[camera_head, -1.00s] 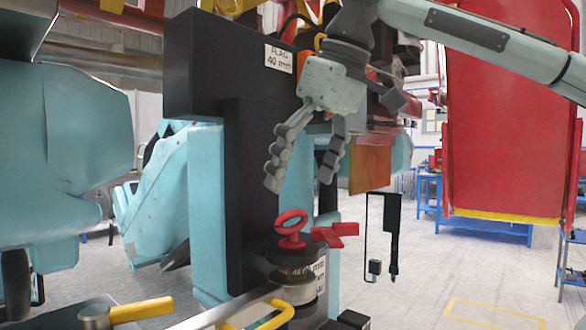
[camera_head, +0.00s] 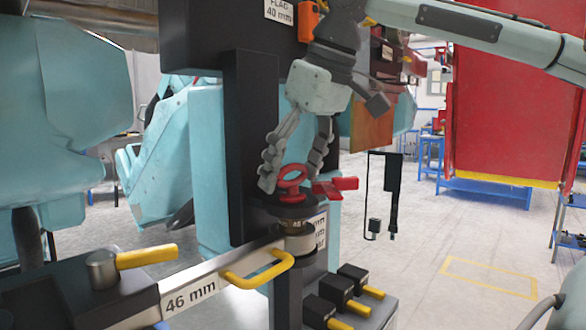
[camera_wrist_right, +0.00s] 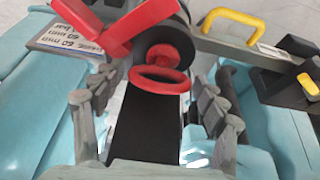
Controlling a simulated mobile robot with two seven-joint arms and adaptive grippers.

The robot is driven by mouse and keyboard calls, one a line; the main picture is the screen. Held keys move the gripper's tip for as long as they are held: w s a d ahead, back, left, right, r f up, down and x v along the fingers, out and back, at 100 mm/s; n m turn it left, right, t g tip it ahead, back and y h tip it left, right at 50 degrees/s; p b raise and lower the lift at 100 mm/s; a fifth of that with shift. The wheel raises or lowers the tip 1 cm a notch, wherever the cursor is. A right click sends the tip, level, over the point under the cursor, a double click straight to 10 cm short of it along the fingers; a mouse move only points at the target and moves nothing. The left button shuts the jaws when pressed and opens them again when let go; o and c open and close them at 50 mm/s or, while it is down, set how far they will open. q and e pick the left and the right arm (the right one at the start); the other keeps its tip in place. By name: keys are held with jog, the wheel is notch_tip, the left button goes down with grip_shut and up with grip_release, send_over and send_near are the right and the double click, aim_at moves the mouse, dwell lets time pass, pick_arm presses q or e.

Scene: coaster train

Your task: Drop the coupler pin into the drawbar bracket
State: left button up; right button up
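The coupler pin (camera_head: 291,180) has a red ring handle and a red flag-like tab (camera_head: 335,187) to its right. It stands upright at the drawbar bracket (camera_head: 294,228), with a dark collar under the handle; its lower part is hidden. My right gripper (camera_head: 292,187) comes down from above with its fingers spread on both sides of the red ring. In the right wrist view the ring (camera_wrist_right: 159,80) lies between the open fingers (camera_wrist_right: 155,115), with gaps to each side. My left gripper is not in view.
A drawbar labelled 46 mm (camera_head: 190,291) with a yellow handle (camera_head: 258,270) runs to the bracket from the left. A black post (camera_head: 255,150) stands close behind the pin. Black blocks with yellow levers (camera_head: 350,290) sit to the right. Open floor lies further right.

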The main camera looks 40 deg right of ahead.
jog(key=c, duration=1)
jog(key=shift+r, duration=6.35)
jog(key=shift+c, duration=0.2)
